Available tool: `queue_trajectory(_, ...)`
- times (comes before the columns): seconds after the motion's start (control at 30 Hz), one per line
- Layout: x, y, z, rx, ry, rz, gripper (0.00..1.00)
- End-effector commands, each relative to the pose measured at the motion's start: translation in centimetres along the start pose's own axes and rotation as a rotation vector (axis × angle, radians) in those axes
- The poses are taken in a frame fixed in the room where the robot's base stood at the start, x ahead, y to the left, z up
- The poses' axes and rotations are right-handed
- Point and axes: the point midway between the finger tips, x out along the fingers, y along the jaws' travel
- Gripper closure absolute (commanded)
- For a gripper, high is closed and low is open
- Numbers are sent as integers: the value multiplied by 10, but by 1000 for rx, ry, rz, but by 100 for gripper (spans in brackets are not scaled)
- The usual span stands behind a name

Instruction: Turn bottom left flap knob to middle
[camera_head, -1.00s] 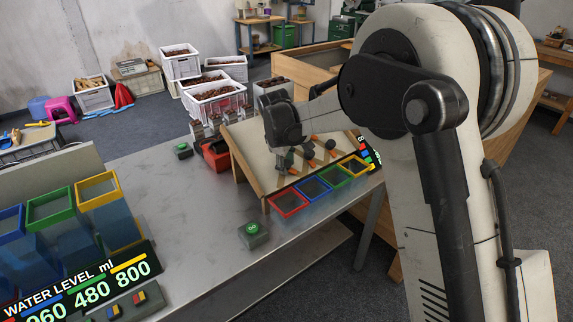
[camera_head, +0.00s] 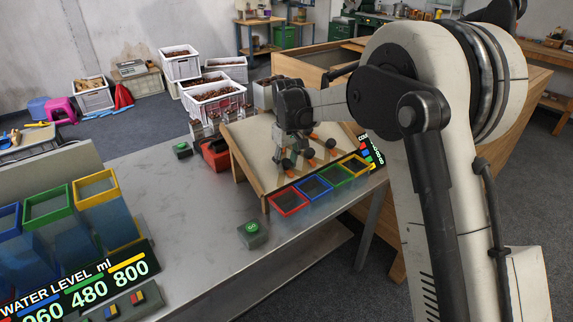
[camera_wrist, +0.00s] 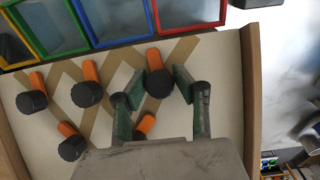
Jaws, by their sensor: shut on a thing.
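In the wrist view, the bottom left flap knob (camera_wrist: 158,84) is a black round knob with an orange flap (camera_wrist: 154,58) pointing up in the picture, nearly straight. It sits on the pale sloped board (camera_wrist: 215,75), close to the blue and red frames. My gripper (camera_wrist: 158,86) has its two green-padded fingers on either side of this knob and is shut on it. In the head view my gripper (camera_head: 286,158) is low at the board's left part, and it hides the held knob there.
Other black knobs with orange flaps stand close by, such as one beside the held knob (camera_wrist: 86,93) and one at far left (camera_wrist: 32,101). The red frame (camera_head: 289,203) borders the board's lower edge. A wooden side rail (camera_wrist: 252,95) is near my gripper.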

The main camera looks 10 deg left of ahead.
Motion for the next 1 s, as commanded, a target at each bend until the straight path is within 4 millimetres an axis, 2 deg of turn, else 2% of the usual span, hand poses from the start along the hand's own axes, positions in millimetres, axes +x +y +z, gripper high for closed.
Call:
queue_trajectory(0.3, 0, 0, 0, 116, -2, -57, 99)
queue_trajectory(0.83, 0, 0, 0, 137, -2, -68, 99)
queue_trajectory(0.87, 0, 0, 0, 137, -2, -68, 70)
queue_trajectory(1.0, 0, 0, 0, 137, -2, -68, 54)
